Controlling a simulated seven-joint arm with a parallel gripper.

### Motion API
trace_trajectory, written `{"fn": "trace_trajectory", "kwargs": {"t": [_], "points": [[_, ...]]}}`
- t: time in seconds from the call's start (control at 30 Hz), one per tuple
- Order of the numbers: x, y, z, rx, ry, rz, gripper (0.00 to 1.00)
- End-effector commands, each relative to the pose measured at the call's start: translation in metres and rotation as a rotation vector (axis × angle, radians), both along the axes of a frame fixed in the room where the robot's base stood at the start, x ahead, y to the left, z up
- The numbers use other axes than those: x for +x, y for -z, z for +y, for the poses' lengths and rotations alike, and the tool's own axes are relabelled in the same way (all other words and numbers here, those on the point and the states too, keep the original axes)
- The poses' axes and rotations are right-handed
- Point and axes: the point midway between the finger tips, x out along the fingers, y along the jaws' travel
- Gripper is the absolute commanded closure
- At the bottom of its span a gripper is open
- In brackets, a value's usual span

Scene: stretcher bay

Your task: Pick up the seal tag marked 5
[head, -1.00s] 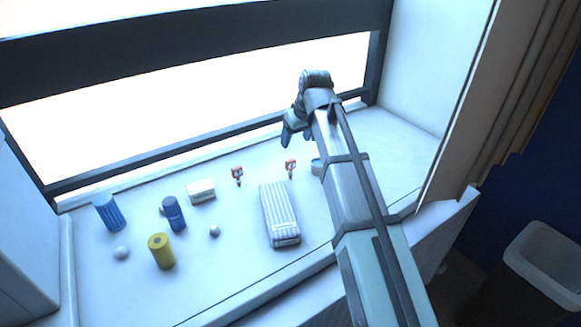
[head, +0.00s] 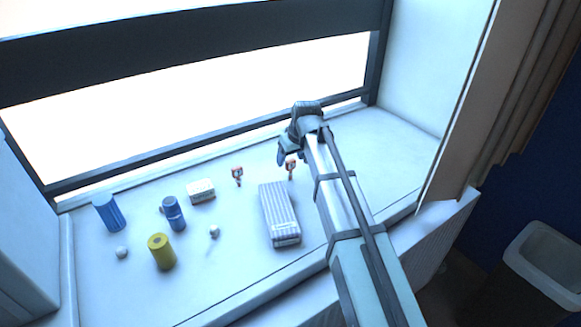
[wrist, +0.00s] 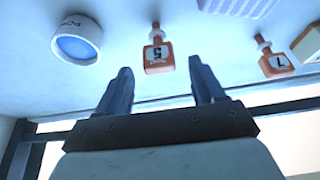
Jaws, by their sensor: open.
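The seal tag marked 5 (wrist: 158,55) is a small orange tag with a white face, lying on the white sill ahead of my gripper and roughly between its finger lines in the wrist view. In the head view this tag (head: 290,166) lies just below my gripper's fingers. My gripper (wrist: 160,84) is open and empty, its two fingers apart and short of the tag. My gripper (head: 285,154) also shows in the head view, above the sill. A second tag, marked 7 (wrist: 275,63), lies to the right in the wrist view; in the head view it is the left one (head: 238,175).
A round white container with a blue top (wrist: 77,40) stands left of the tag in the wrist view. A striped packet (head: 279,214), a white box (head: 201,190), blue cylinders (head: 109,212), a yellow cylinder (head: 161,252) and small balls share the sill. The window frame (head: 180,150) runs behind.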

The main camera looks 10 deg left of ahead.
Motion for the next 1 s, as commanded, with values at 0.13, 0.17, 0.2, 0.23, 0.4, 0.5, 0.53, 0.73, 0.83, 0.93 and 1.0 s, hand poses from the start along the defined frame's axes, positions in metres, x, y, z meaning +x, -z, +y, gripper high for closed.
{"fn": "trace_trajectory", "kwargs": {"t": [0.13,0.17,0.2,0.23,0.4,0.5,0.53,0.73,0.83,0.93,1.0], "points": [[0.001,0.020,0.002,-0.001,0.000,0.002,0.32],[0.003,0.023,0.004,-0.001,0.000,0.002,0.32],[0.004,0.027,0.005,-0.001,0.000,0.002,0.32],[0.005,0.030,0.006,-0.001,0.000,0.002,0.32],[0.007,0.037,0.007,0.000,0.000,0.000,0.32],[0.007,0.036,0.007,0.000,0.000,0.000,0.32],[0.007,0.036,0.007,0.000,0.000,0.000,0.32],[0.007,0.036,0.007,0.000,0.000,0.000,0.49],[0.007,0.036,0.007,0.000,0.000,0.000,0.59],[0.007,0.036,0.007,0.000,0.000,0.000,0.68],[0.007,0.036,0.007,0.000,0.000,0.000,0.75]]}}
